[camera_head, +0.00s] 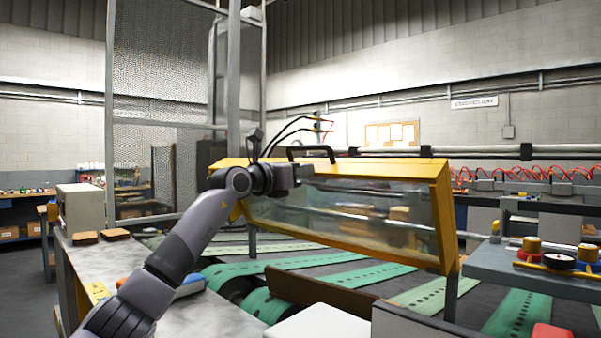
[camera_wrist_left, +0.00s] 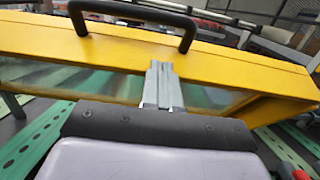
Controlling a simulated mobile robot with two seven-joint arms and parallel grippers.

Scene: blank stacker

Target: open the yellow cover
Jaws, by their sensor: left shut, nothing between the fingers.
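The yellow cover (camera_head: 352,208) is a long box-like frame with a clear front panel, standing over the green conveyor belts; it looks closed. A black handle (camera_head: 311,153) is fixed on its top. My left gripper (camera_head: 302,173) is at the cover's upper front edge, just below the handle. In the left wrist view, the shut fingers (camera_wrist_left: 162,85) point at the yellow cover (camera_wrist_left: 235,65), below and slightly right of the handle (camera_wrist_left: 135,15). Nothing is between the fingers. I cannot tell whether the fingertips touch the frame. My right gripper is not in view.
Green perforated belts (camera_head: 265,265) run below the cover. A grey control panel (camera_head: 540,275) with buttons stands at the right. A grey worktop (camera_head: 215,315) is under my left arm. A metal post (camera_head: 233,75) and mesh fence rise behind at the left.

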